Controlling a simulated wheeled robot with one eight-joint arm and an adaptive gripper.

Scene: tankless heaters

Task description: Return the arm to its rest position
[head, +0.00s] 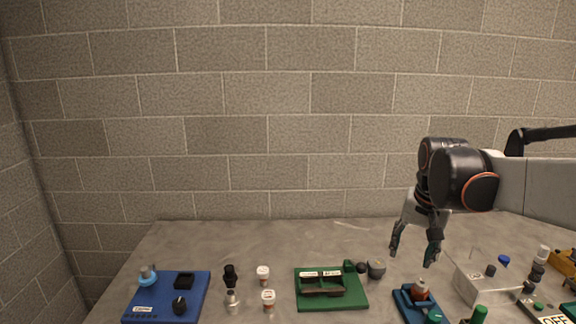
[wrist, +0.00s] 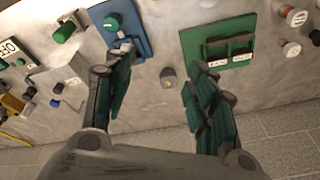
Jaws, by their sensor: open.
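My gripper (head: 415,250) hangs from my arm at the right of the head view, fingers pointing down and apart, with nothing between them. It is above the table, over the area between the green board (head: 331,290) and the small blue board (head: 420,303). In the wrist view my gripper's fingers (wrist: 157,95) are spread wide. A small grey knob (wrist: 168,78) on the table shows between them, apart from both. The blue board (wrist: 117,30) and the green board (wrist: 218,42) lie beyond the fingertips.
The grey table (head: 240,245) is clear at the back. A blue board (head: 160,303) with knobs is at left, beside several small bottles and jars (head: 264,272). A clear box (head: 480,285), green knob and OFF sign (head: 553,320) crowd the right. A block wall (head: 240,130) stands behind.

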